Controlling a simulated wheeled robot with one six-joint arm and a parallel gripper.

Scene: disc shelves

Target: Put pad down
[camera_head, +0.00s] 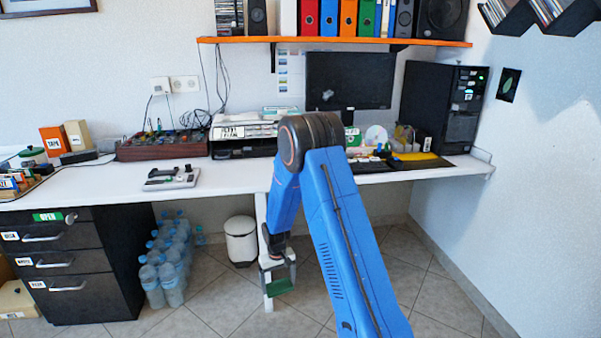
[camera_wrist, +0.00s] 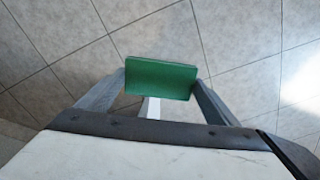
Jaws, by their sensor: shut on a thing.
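My gripper (camera_head: 278,279) hangs below the front edge of the white desk (camera_head: 228,180), pointing down over the tiled floor. It is shut on a green pad (camera_head: 279,289). In the wrist view the pad (camera_wrist: 161,78) is a flat green rectangle held between the two grey fingers, with only floor tiles seen beyond it. The pad is in the air, apart from the desk.
A white bin (camera_head: 240,241) and several water bottles (camera_head: 168,262) stand under the desk to the left. A black drawer unit (camera_head: 75,265) is further left. The desk top has clear room around the grey device (camera_head: 171,178).

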